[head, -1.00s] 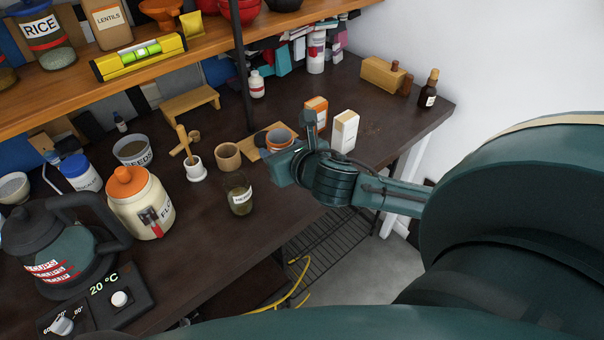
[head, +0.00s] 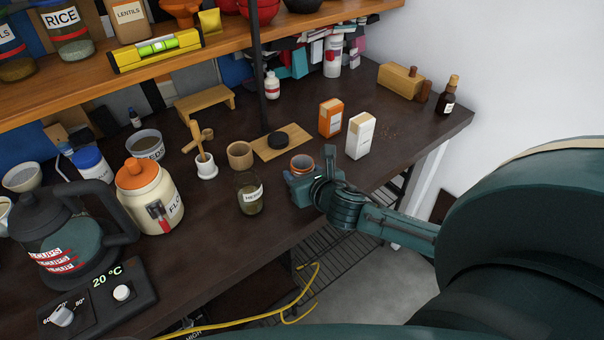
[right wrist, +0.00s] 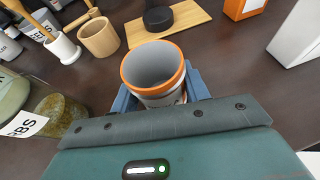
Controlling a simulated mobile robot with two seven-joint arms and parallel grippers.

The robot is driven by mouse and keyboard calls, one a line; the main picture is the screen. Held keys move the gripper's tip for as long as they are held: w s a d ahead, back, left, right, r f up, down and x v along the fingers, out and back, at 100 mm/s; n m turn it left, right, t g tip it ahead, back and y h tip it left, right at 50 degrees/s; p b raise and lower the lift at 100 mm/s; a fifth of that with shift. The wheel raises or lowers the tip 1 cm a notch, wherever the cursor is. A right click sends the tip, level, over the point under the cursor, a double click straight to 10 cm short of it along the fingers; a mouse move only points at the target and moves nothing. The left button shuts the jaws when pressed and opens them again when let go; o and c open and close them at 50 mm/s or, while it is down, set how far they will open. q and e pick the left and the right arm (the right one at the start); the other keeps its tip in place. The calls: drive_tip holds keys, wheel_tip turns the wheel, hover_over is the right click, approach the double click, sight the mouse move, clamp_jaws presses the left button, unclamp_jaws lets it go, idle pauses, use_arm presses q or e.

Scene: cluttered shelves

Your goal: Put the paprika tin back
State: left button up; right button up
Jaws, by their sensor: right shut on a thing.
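My right gripper (head: 306,173) is shut on an open, round tin with an orange rim (head: 301,162). I take it for the paprika tin, but no label can be read. It is upright, near the front edge of the dark worktop; I cannot tell whether it touches the top. In the right wrist view the tin (right wrist: 153,72) sits between the blue fingers and its inside looks empty. A wooden board (head: 262,153) with a black disc (head: 278,140) lies behind it. My left gripper is not in view.
An orange box (head: 331,118) and a white box (head: 360,136) stand right of the board. A herb jar (head: 249,194) and a wooden cup (head: 240,155) stand to the left. A shelf (head: 215,52) with jars and a spirit level (head: 157,50) hangs above; a dark post (head: 258,75) rises behind the board.

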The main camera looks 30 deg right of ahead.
drive_tip(key=o, duration=1)
drive_tip(key=shift+s+r, duration=0.15)
drive_tip(key=v, duration=1.1)
drive_tip(key=shift+s, duration=0.3)
drive_tip(key=shift+r, duration=0.1)
